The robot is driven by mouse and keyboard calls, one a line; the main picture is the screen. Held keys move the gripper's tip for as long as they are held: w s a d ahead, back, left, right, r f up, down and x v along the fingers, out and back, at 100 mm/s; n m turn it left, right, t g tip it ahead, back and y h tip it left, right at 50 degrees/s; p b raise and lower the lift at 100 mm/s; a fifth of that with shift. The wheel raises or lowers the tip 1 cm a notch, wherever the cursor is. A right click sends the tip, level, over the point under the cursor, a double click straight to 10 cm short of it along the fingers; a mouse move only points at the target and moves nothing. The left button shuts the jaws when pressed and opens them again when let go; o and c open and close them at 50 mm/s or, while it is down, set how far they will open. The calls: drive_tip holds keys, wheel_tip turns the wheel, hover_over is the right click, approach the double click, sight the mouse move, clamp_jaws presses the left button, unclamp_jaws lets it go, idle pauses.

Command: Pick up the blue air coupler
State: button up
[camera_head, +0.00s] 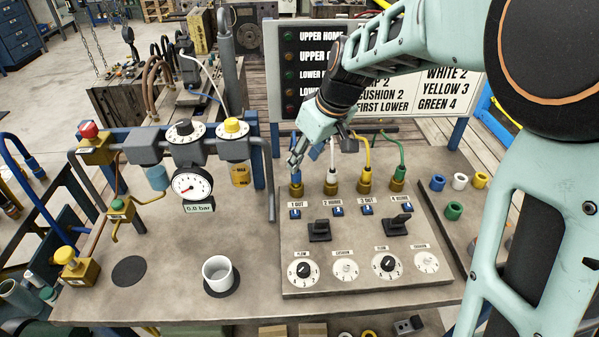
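A blue coupler (296,178) sits upright in the brass port (297,190) marked "1 OUT", leftmost in the row on the control panel. My gripper (295,160) points down from above, with its fingertips at or just above the coupler. The fingers partly cover the coupler's top, so I cannot tell whether they touch it or how far apart they are. A loose blue ring-shaped piece (438,182) lies on the bench right of the panel.
White (333,165), yellow (366,165) and green (399,160) hoses rise from the neighbouring ports. Black levers (319,232) and dials stand in front. A pressure gauge (192,186) and a white cup (219,272) are to the left. A sign board (300,60) stands behind.

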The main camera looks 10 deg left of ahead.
sight(296, 178)
drive_tip(key=x, duration=0.8)
drive_tip(key=shift+w+a, duration=0.1)
drive_tip(key=shift+w, duration=0.05)
drive_tip(key=shift+c, duration=0.7)
clamp_jaws()
